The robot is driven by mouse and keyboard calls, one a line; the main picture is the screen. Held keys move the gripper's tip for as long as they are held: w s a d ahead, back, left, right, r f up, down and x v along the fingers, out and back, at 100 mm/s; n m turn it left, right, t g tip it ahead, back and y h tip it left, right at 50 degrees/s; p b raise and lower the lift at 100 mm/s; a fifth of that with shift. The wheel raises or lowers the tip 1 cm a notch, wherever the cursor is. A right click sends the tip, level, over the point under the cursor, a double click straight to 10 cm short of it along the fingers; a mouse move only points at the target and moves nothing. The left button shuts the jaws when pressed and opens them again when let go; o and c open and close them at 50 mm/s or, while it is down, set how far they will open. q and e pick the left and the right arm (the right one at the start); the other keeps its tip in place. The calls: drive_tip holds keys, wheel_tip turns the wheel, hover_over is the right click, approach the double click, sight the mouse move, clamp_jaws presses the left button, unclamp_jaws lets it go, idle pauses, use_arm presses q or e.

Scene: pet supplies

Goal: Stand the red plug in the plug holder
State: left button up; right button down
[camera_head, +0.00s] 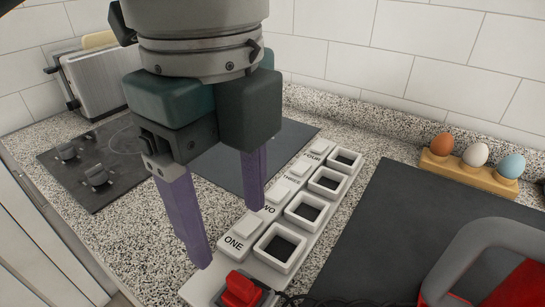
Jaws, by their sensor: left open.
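The red plug (240,289) is at the near end of a white strip (196,287), over a dark base at the bottom edge of the head view. Whether it is seated there is not clear. The strip has several square white-framed wells, such as the one by label ONE (262,250), which look dark and empty. I cannot tell whether this strip is the plug holder. My left gripper (228,235) is open, with purple fingers pointing down over the strip's left side near ONE and TWO. It is empty, and the plug lies below and nearer. My right gripper is not in view.
A dark mat (420,215) covers the counter at right. A grey-handled red appliance (462,262) stands at lower right, with black cords near the plug. An egg rack (452,174) is at back right. A toaster (97,80) and a hob (105,150) are at left.

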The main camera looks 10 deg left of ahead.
use_arm(q)
drive_tip(key=s+d+f+n+t+h, duration=0.2)
drive_tip(key=s+d+f+n+h, duration=0.25)
drive_tip(key=d+n, duration=0.2)
drive_tip(key=s+a+f+n+y, duration=0.2)
drive_tip(key=s+a+n, duration=0.2)
drive_tip(key=a+n, duration=0.2)
drive_tip(key=s+a+f+n+t+y, duration=0.1)
drive_tip(key=s+a+f+n+y, duration=0.1)
drive_tip(key=a+n, duration=0.5)
drive_tip(key=s+a, duration=0.1)
drive_tip(key=a, duration=0.2)
drive_tip(key=shift+s+f+t, duration=0.2)
drive_tip(key=shift+s+t, duration=0.1)
drive_tip(key=shift+s, duration=0.1)
drive_tip(key=shift+d+n, duration=0.1)
drive_tip(key=shift+n, duration=0.15)
